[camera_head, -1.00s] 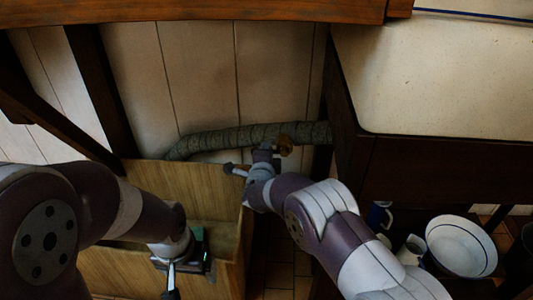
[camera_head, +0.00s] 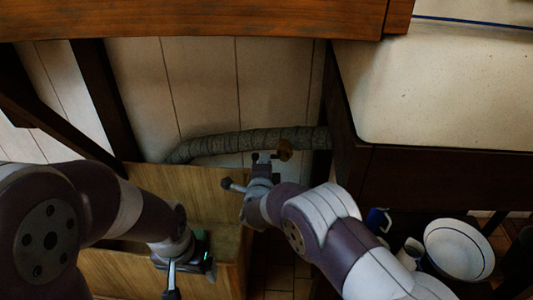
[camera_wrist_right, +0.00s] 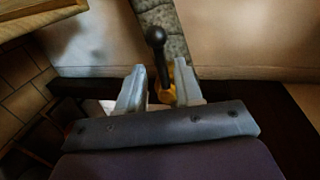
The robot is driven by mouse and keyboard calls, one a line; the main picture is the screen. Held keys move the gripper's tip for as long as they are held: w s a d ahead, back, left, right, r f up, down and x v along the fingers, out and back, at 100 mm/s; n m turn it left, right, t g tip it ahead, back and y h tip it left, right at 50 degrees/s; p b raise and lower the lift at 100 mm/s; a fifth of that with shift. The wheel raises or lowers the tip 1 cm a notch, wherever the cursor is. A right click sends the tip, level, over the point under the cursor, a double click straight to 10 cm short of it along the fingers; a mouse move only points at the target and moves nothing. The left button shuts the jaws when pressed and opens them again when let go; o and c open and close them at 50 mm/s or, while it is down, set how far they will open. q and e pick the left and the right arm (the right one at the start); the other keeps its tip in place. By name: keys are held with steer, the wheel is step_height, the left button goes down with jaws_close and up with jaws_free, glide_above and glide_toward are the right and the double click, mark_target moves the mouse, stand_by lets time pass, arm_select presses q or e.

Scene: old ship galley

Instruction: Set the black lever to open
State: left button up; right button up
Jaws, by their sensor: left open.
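The black lever (camera_wrist_right: 157,40) has a round knob and thin stem, seen in the right wrist view. Its stem runs down toward an orange-brass valve body (camera_wrist_right: 168,95), which also shows at the corrugated pipe in the head view (camera_head: 285,150). My right gripper (camera_wrist_right: 160,72) is open, its two light fingers spread either side of the lever's stem. I cannot tell whether either finger touches it. In the head view my right gripper (camera_head: 265,164) is just left of the brass body. My left gripper (camera_head: 183,262) hangs low by the wooden box, away from the lever; its fingers are barely visible.
The corrugated grey pipe (camera_head: 235,142) runs along the pale plank wall. A wooden box (camera_head: 175,183) stands to the left of my right gripper. A dark-framed counter (camera_head: 440,170) is on the right, with a white bowl (camera_head: 459,249) below it. A wooden beam (camera_head: 190,17) crosses the top.

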arm_select(q)
step_height(320, 180, up, 4)
steer(key=p, duration=0.2)
steer(key=shift+p, duration=0.35)
arm_select(e)
steer(key=s+r, duration=0.1)
steer(key=s, duration=0.7)
steer(key=shift+s+r, duration=0.15)
steer(key=shift+r, duration=0.2)
